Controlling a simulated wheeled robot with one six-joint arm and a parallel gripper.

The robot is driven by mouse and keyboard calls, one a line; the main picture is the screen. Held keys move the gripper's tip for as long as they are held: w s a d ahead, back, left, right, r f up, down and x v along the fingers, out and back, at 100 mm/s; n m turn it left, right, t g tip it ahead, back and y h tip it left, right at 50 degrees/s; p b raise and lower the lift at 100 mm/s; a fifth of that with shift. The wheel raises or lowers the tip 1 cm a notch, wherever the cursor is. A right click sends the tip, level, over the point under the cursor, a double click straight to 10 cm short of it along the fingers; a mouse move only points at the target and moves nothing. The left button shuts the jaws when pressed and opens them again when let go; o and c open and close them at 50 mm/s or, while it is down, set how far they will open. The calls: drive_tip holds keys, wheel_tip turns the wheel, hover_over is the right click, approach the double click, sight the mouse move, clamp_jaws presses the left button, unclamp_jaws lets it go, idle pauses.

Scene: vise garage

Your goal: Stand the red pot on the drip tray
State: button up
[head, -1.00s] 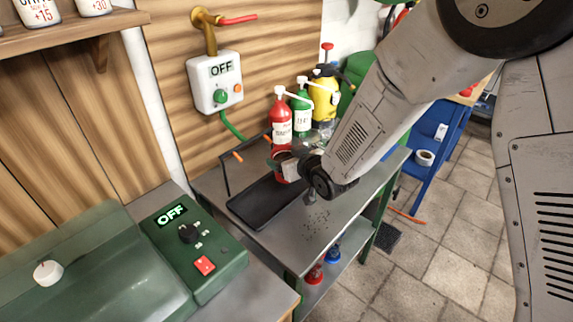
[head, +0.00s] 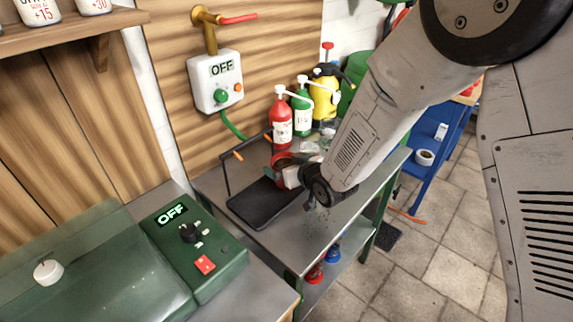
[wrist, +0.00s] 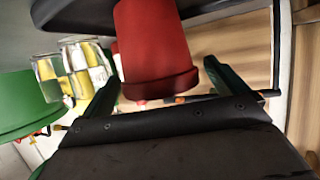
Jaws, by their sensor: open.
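The black drip tray (head: 262,205) lies on the metal bench, with a raised thin frame at its back left. The red pot (head: 284,157) shows at the tray's far end, partly hidden by my gripper (head: 287,172). In the wrist view the red pot (wrist: 157,45) is large, its rim towards my gripper (wrist: 160,90) and its narrower end towards a dark surface that looks like the tray. The two fingers are apart, one on either side of the rim, with visible gaps. Whether the pot's base rests flat is hidden.
A red bottle (head: 280,118), a green bottle (head: 301,112) and a yellow sprayer (head: 325,95) stand behind the pot. Clear glass-like blocks (wrist: 75,68) show in the wrist view. A green control box (head: 195,245) sits at the near left. The bench's front right is clear except for specks.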

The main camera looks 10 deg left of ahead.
drive_tip(key=v, duration=1.1)
drive_tip(key=shift+s+d+r, duration=0.15)
drive_tip(key=shift+s+r, duration=0.05)
drive_tip(key=s+d+r+m+g+h, duration=0.1)
drive_tip(key=d+r+m+h, duration=0.15)
drive_tip(key=d, duration=0.45)
drive_tip(key=s+d+r+m+g+h, duration=0.1)
drive_tip(key=d+r+h, duration=0.25)
drive_tip(key=d, duration=0.35)
drive_tip(key=s+d+r+m+h, duration=0.15)
drive_tip(key=d+r, duration=0.25)
drive_tip(key=d, duration=0.4)
drive_tip(key=s+d+r+m+g, duration=0.1)
drive_tip(key=s+d+r+g, duration=0.1)
drive_tip(key=s, duration=0.5)
drive_tip(key=s+d+r+m+g+h, duration=0.1)
drive_tip(key=s+d+r+g, duration=0.1)
drive_tip(key=s+d, duration=0.3)
drive_tip(key=s+d+r+m+g+h, duration=0.1)
drive_tip(key=s+d+r+g, duration=0.1)
drive_tip(key=s, duration=0.9)
drive_tip(key=shift+d+r+m+g, duration=0.3)
drive_tip(key=shift+d+r, duration=0.1)
drive_tip(key=shift+d, duration=0.25)
drive_tip(key=shift+c, duration=0.4)
